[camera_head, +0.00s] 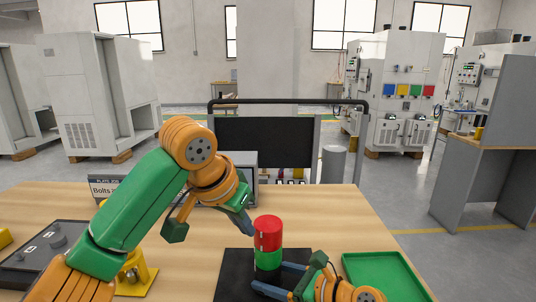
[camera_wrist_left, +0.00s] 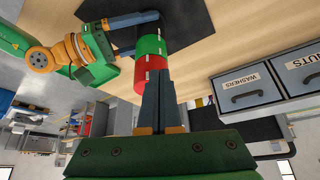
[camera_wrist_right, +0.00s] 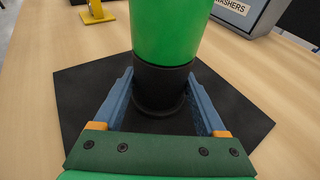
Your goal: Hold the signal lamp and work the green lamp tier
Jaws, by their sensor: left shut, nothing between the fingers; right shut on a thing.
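The signal lamp stands upright on a black mat (camera_head: 232,270), with a red tier (camera_head: 268,232) on top and a green tier (camera_head: 268,260) below. In the right wrist view the green tier (camera_wrist_right: 165,30) sits above a black base (camera_wrist_right: 160,88). My right gripper (camera_wrist_right: 160,92) is shut on that base, one finger on each side. My left gripper (camera_head: 250,230) is shut and empty, its fingertips close beside the red tier's left side. The left wrist view shows its closed fingers (camera_wrist_left: 158,78) in front of the red tier (camera_wrist_left: 152,65); I cannot tell whether they touch.
A green tray (camera_head: 385,275) lies right of the mat. A dark panel with knobs (camera_head: 42,250) and a yellow stand (camera_head: 135,278) are on the left. Labelled drawers (camera_wrist_left: 245,88) stand at the table's back. Wood between the mat and the back is clear.

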